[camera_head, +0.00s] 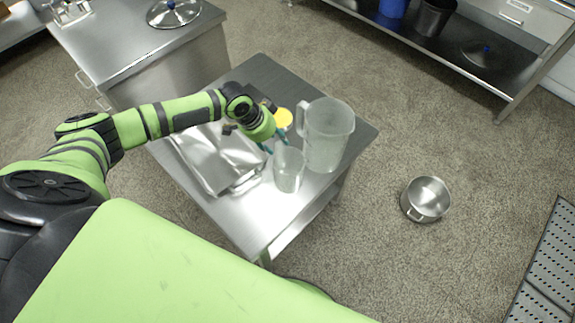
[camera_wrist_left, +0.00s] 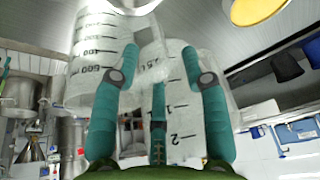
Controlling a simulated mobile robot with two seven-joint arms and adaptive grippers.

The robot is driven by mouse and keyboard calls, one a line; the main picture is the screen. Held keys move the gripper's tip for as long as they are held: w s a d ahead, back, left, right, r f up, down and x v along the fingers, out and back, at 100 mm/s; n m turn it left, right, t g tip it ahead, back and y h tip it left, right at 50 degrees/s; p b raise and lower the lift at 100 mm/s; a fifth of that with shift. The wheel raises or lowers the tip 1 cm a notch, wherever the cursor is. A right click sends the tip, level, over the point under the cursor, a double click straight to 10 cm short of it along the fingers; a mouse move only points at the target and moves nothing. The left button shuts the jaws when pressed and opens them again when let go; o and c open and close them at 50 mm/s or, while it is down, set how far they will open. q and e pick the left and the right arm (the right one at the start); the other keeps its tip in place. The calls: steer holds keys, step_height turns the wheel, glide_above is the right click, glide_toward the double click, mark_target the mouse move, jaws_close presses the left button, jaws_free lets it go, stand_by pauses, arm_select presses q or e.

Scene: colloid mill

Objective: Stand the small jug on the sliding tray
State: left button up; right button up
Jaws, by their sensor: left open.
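The small clear jug (camera_head: 289,170) stands upright on the steel table, beside a taller frosted jug (camera_head: 329,135) with a handle. My left gripper (camera_head: 274,141), with teal fingers, is open just behind the small jug, close to its rim. In the left wrist view, the small jug (camera_wrist_left: 97,65) with measuring marks is at the upper left. The tall jug (camera_wrist_left: 182,115) shows behind the open fingers (camera_wrist_left: 159,60). I cannot tell whether a finger touches either jug. I cannot pick out the sliding tray with certainty. My right gripper is not in view.
A shiny metal piece (camera_head: 215,160) lies on the table (camera_head: 255,215) left of the small jug. A yellow disc (camera_head: 284,118) is behind the gripper. A steel pot (camera_head: 426,197) is on the floor to the right. The table's front part is bare.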

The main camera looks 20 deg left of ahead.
mark_target(286, 166)
arm_select(q)
steer(key=x, duration=0.3)
steer(key=shift+f, duration=0.3)
jaws_close()
steer(key=shift+a, duration=0.1)
